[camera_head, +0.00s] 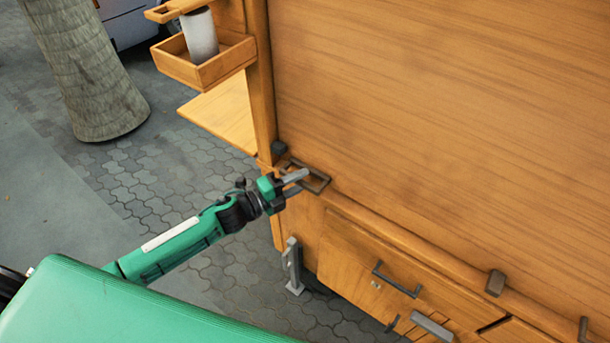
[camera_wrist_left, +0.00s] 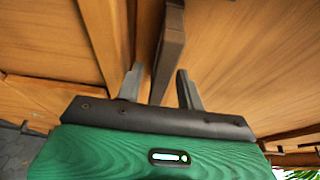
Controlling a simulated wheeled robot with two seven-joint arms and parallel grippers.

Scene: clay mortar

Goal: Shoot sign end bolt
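A dark metal rectangular loop (camera_head: 322,185), likely the bolt's handle, is at the left corner of the wooden cart, at the lower edge of its large upright panel (camera_head: 440,100). My left gripper (camera_head: 298,182) is at this loop. In the left wrist view the two grey fingers of the gripper (camera_wrist_left: 160,68) stand apart, with a dark flat bar (camera_wrist_left: 172,45) between them. Gaps show beside the bar, so the fingers do not look closed on it. The bar's near end is partly hidden by the gripper body. My right gripper is not in view.
A dark block (camera_head: 279,148) sits by the corner post (camera_head: 262,90). A wooden box with a grey cylinder (camera_head: 201,40) hangs at upper left. A drawer handle (camera_head: 396,280) and another dark block (camera_head: 495,283) are at lower right. Paving is open left of the cart, near a tree trunk (camera_head: 85,70).

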